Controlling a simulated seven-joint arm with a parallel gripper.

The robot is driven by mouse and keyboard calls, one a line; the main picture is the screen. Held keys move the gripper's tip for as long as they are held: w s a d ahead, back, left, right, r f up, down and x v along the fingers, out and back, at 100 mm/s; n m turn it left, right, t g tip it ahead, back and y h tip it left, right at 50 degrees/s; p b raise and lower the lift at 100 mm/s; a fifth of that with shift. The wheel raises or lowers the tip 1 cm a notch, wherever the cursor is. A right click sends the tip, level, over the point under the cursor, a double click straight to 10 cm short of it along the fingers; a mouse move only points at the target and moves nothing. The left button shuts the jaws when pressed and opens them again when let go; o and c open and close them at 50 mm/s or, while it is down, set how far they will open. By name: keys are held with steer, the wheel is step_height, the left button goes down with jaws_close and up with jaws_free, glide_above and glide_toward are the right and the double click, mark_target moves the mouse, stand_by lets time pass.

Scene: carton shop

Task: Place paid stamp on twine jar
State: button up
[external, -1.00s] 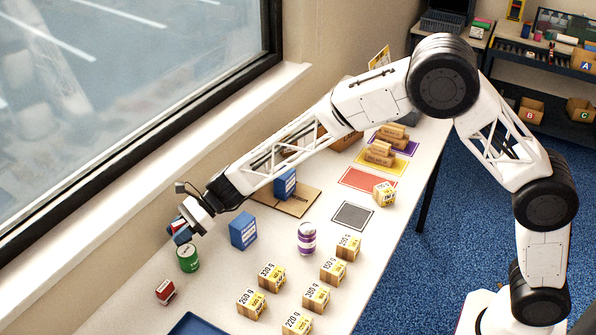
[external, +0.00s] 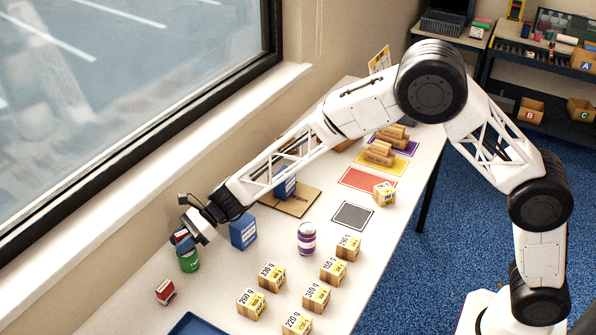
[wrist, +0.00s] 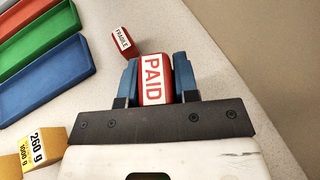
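The red-and-white paid stamp (wrist: 153,80) sits between the two blue fingertips of my gripper (wrist: 156,82) in the wrist view, with its PAID label facing the camera. My gripper appears shut on it. In the external view my gripper (external: 184,241) is right at the top of the green twine jar (external: 189,261), which stands upright on the table near the window wall. A little of the stamp's red shows there between the fingers. I cannot tell whether the stamp touches the jar lid. The jar is hidden in the wrist view.
A red fragile stamp (external: 165,291) lies in front of the jar. A blue box (external: 243,231) stands close to its right, and a purple-labelled jar (external: 307,238) farther right. Several weight-marked cartons (external: 252,303) fill the front, beside a blue tray (external: 192,325).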

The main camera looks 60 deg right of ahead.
steer(key=o, duration=0.4)
steer(key=shift+r, duration=0.2)
steer(key=v, duration=1.2)
steer(key=shift+s, duration=0.1)
stand_by(0.6)
steer(key=s+d+r+n+g+h, duration=0.1)
steer(key=s+d+r+n+h, duration=0.2)
steer(key=s, duration=0.6)
steer(key=s+d+r+n+g, duration=0.1)
steer(key=s+d+r+n, duration=0.2)
steer(key=s+r+n, duration=0.45)
steer(key=s+d+r+n+g+h, duration=0.1)
steer(key=s+d+r+h, duration=0.15)
steer(key=s, duration=0.85)
steer(key=s+d+n+h, duration=0.2)
steer(key=s+d+n, duration=0.1)
steer(key=s, duration=0.6)
steer(key=s+d+n+h, duration=0.3)
steer(key=s+d, duration=0.3)
steer(key=s, duration=0.4)
steer(key=s+d+n+h, duration=0.2)
steer(key=s+d+n, duration=0.2)
steer(key=s, duration=0.6)
steer(key=shift+d+r+n+t, duration=0.3)
steer(key=shift+d+r+n, duration=0.1)
steer(key=shift+d, duration=0.25)
